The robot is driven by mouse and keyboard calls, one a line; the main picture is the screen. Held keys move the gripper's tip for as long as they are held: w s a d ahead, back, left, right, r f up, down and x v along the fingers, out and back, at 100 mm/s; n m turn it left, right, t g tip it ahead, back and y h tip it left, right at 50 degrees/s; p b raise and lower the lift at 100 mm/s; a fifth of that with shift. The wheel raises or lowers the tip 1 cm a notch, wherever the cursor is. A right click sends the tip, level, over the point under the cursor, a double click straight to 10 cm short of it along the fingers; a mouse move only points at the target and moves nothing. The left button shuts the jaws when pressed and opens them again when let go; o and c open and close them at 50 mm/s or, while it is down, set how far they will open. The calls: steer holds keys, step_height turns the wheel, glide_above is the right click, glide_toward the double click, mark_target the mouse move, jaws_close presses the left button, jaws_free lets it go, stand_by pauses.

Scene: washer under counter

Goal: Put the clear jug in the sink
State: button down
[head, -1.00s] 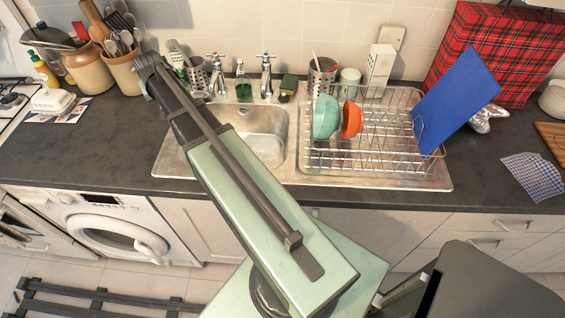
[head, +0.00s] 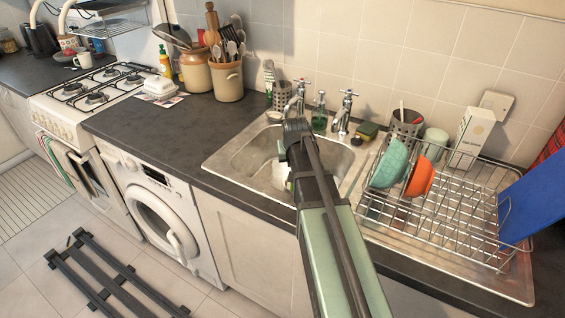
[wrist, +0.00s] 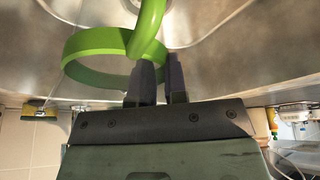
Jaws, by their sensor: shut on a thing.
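The clear jug shows in the wrist view as a green rim (wrist: 95,62) and a green handle (wrist: 150,28); its see-through body is hard to make out. In the head view my arm reaches over the left part of the sink (head: 245,160), and the wrist hides the fingers. A pale shape, probably the jug (head: 280,175), shows beside the arm within the sink bowl's outline. I cannot tell whether it touches the bowl's bottom.
Taps (head: 343,112) and a green soap bottle (head: 320,115) stand behind the bowl. A wire rack (head: 450,215) with a teal bowl (head: 388,165) and an orange bowl (head: 420,177) is on the right. The counter (head: 160,130) left of the sink is mostly clear.

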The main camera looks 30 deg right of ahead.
steer(key=w+f+b, duration=0.4)
steer(key=w, duration=1.1)
steer(key=shift+d, duration=0.4)
steer(key=c, duration=1.1)
jaws_free()
steer(key=shift+r, duration=0.1)
steer(key=shift+c, duration=0.2)
